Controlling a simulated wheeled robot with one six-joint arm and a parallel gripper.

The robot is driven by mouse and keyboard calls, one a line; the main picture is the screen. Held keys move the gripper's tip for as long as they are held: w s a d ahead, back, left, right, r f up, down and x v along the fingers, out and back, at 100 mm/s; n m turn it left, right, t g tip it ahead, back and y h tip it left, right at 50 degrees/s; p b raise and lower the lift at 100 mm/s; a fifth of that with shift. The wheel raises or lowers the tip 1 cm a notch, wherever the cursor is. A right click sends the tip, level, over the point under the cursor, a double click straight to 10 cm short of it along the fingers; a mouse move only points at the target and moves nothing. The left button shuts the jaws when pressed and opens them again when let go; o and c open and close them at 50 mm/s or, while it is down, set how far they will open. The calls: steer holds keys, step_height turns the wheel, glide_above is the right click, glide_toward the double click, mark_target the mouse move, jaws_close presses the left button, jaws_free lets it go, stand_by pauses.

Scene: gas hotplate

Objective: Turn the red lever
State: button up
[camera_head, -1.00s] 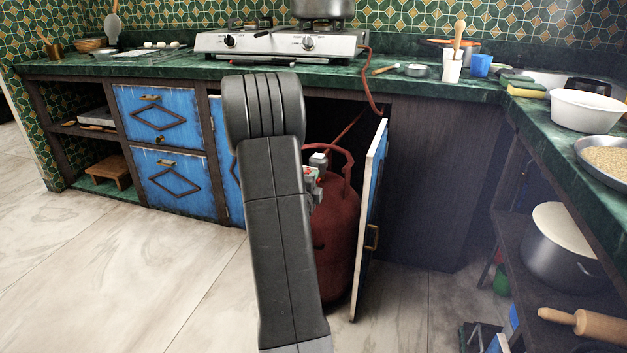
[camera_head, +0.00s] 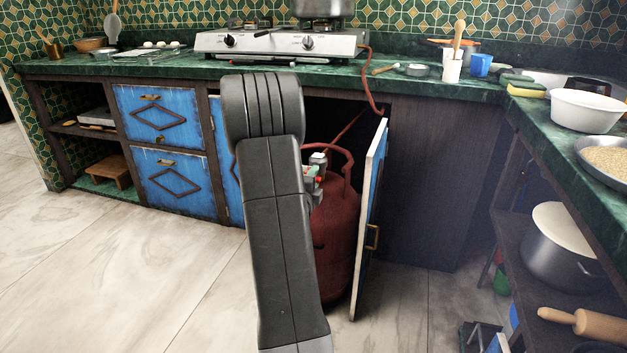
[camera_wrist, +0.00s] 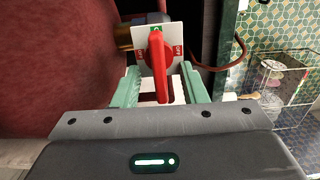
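The red lever (camera_wrist: 158,66) stands upright in the wrist view, in front of a white plate (camera_wrist: 175,34) with a green mark at the top and red OFF marks at both sides. My gripper (camera_wrist: 160,76) is open, with one green finger on each side of the lever's lower part. A gap shows between the lever and each finger. The red gas cylinder (camera_head: 337,225) stands in the open cabinet in the head view, and fills the left of the wrist view (camera_wrist: 50,60). My arm hides part of the cylinder and its valve in the head view.
The blue cabinet door (camera_head: 371,215) stands open just right of the cylinder. A red hose (camera_head: 367,85) runs from the hotplate (camera_head: 280,43) down into the cabinet. The green counter (camera_head: 200,69) is above. The tiled floor at the left is clear.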

steer(key=p+v, duration=0.2)
steer(key=v, duration=1.1)
steer(key=shift+s, duration=0.25)
steer(key=shift+a, duration=0.1)
steer(key=b+x, duration=0.2)
steer(key=x, duration=1.2)
steer(key=shift+s, duration=0.1)
